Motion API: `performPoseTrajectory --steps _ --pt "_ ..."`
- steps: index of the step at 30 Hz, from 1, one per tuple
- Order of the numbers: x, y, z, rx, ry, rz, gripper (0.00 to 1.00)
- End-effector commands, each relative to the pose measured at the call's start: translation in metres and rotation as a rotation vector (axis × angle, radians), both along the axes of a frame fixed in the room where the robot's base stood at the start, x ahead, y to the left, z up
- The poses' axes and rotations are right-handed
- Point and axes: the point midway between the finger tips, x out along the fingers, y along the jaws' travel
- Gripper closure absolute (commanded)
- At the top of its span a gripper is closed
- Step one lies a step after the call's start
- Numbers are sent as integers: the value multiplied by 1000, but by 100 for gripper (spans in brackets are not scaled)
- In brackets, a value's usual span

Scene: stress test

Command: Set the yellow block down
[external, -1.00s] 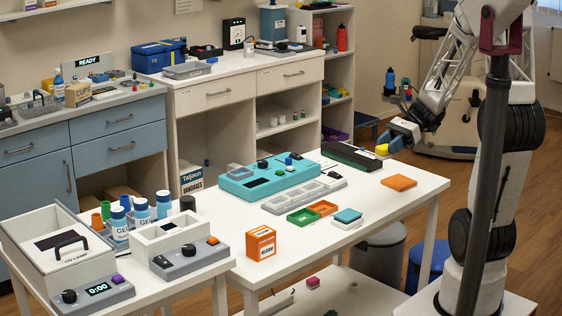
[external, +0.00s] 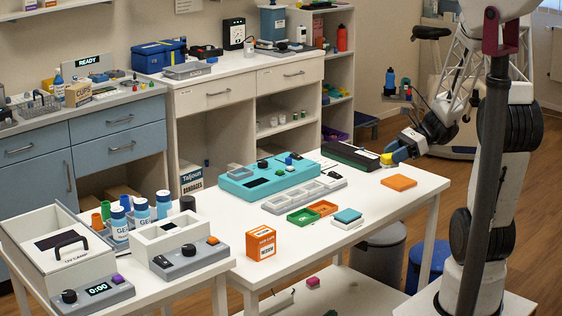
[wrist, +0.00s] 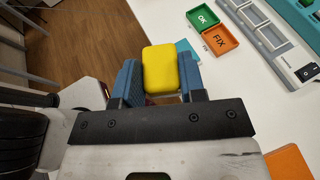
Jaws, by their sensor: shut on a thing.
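The yellow block (wrist: 160,70) is between the two blue fingers of my gripper (wrist: 160,80) in the wrist view. My gripper is shut on it. In the external view the yellow block (external: 387,159) shows at the tip of my gripper (external: 392,157), near the right back edge of the white table (external: 370,222). It appears to be above the table edge; the exact height is hard to tell.
An orange pad (external: 398,182) lies on the table close to my gripper. A black device (external: 350,155) stands to its left. Bare table lies between.

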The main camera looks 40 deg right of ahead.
Motion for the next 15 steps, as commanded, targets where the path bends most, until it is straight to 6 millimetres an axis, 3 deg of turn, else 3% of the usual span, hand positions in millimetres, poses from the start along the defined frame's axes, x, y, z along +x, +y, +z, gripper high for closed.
performPoseTrajectory --steps 15 --pt "0 0 -96 2 3 1 85"
